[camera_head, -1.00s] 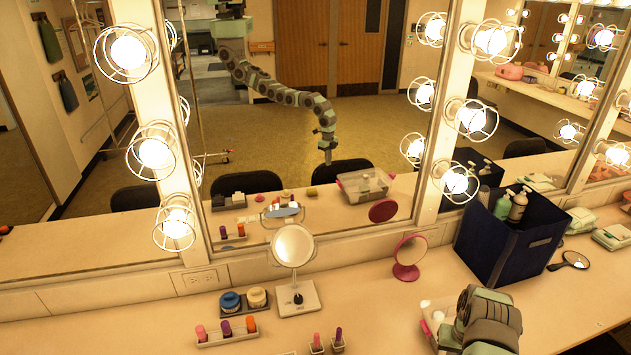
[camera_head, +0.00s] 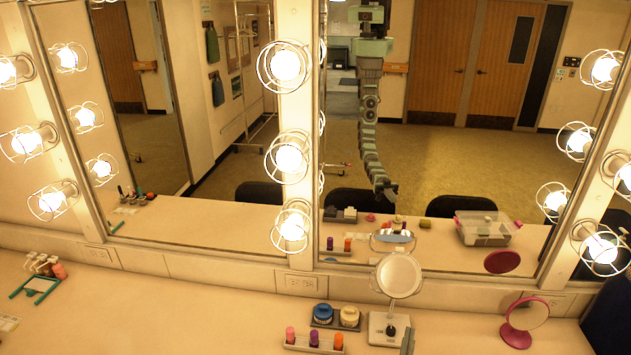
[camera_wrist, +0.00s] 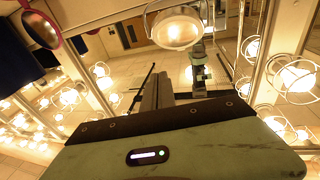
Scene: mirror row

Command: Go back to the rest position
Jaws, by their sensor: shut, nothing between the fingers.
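My gripper (camera_wrist: 158,92) shows in the wrist view as dark fingers beyond a pale green body with a lit strip. The fingers are together with nothing seen between them. In the head view only a small dark piece (camera_head: 408,341), likely of my arm or gripper, shows at the bottom edge beside the white-framed mirror's base. The wall mirror (camera_head: 440,235) shows the reflection of my arm hanging down, its end above the reflected counter.
On the counter (camera_head: 190,315) stand a round white stand mirror (camera_head: 399,275), a pink mirror (camera_head: 526,320), blue and cream jars (camera_head: 335,316) and a tray of lipsticks (camera_head: 314,342). Caged bulbs (camera_head: 290,160) stick out from the mirror frames. The counter's left middle is clear.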

